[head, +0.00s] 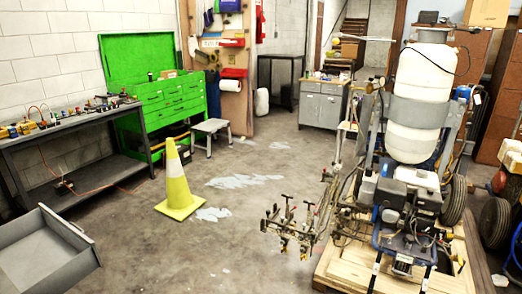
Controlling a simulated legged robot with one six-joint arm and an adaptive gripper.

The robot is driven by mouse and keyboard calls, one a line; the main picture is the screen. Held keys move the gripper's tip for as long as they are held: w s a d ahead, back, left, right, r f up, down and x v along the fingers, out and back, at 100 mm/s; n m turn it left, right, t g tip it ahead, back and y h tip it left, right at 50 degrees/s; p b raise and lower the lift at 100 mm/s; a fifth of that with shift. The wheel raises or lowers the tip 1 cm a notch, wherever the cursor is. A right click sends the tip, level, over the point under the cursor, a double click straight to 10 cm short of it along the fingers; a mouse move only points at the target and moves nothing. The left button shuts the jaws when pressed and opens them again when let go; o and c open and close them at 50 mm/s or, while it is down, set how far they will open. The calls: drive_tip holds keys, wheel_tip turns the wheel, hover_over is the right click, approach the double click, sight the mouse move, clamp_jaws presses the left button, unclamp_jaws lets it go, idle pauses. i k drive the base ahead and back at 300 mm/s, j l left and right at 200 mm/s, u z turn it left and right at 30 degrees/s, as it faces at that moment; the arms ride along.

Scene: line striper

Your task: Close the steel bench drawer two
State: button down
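A grey steel drawer (44,262) shows at the lower left of the head view. It is pulled out, and I look down into its empty tray. Its front panel with a light handle edge (80,232) faces right. The bench that holds it is cut off by the left edge of the picture, so I cannot tell which drawer of the bench it is. My gripper and arm are not in view.
A yellow cone (176,185) stands on the floor beyond the drawer. A dark workbench (75,150) and green cabinet (165,98) line the left wall. A line striper (410,150) on a wooden pallet (345,268) fills the right.

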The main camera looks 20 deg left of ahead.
sight(41, 252)
drive_tip(key=i+u, duration=0.5)
drive_tip(key=i+l+u, duration=0.15)
drive_tip(key=i+u, duration=0.6)
drive_tip(key=u, duration=0.15)
drive_tip(key=i+u, duration=0.45)
drive_tip(key=u, duration=0.3)
drive_tip(key=i+l+u, duration=0.2)
drive_tip(key=u, duration=0.2)
drive_tip(key=i+l+u, duration=0.75)
drive_tip(key=l+u, duration=0.15)
drive_tip(key=i+l+u, duration=0.25)
drive_tip(key=l, duration=0.25)
drive_tip(key=i+z, duration=0.3)
drive_tip(key=k+j, duration=0.05)
